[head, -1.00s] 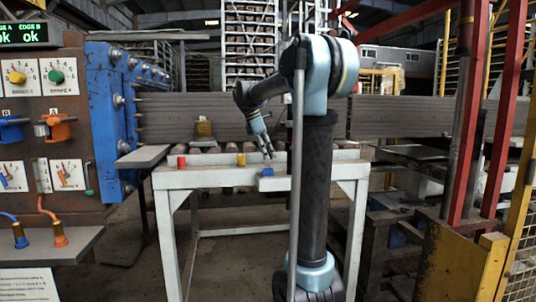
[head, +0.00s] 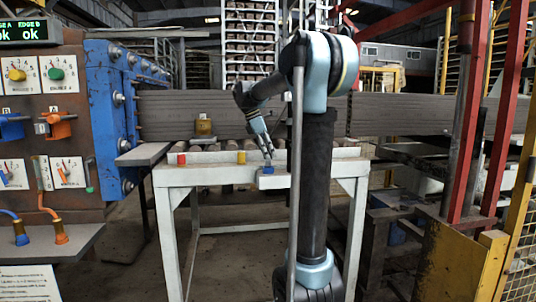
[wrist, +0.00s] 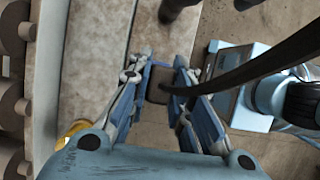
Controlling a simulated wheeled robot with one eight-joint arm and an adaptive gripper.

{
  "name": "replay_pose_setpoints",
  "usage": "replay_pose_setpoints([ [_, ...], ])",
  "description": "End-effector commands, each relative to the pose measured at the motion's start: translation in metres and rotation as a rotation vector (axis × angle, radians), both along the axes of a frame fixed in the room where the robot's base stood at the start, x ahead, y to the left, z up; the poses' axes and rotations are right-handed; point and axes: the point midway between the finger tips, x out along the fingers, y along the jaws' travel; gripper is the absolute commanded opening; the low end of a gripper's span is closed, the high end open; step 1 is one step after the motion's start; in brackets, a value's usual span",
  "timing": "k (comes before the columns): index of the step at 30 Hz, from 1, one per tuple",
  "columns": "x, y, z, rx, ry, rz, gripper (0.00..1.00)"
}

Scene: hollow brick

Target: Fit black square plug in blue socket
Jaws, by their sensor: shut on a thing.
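My gripper (head: 268,156) points down at the front edge of the white table, directly over the small blue socket (head: 268,170). In the wrist view my gripper (wrist: 161,78) is shut on the black square plug (wrist: 158,90), which looks dark brown there. A dark cable curves from the plug to the upper right. A thin blue edge of the socket (wrist: 161,63) shows just beyond the plug between the fingertips. The plug's lower end is hidden, so I cannot tell how deep it sits in the socket.
The white table (head: 215,178) carries a red block (head: 181,159) and a yellow block (head: 241,158) left of the blue socket. Rollers run behind them. A control panel (head: 45,130) and blue machine (head: 105,110) stand at left. A yellow guard (head: 450,255) stands at right.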

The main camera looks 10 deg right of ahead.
Motion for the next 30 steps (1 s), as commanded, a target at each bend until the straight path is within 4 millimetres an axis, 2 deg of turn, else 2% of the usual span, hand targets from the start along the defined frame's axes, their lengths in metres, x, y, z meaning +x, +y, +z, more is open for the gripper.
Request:
replay_pose_setpoints([
  [30, 0.0, 0.0, -0.015, 0.0, 0.0, -0.001, 0.0],
])
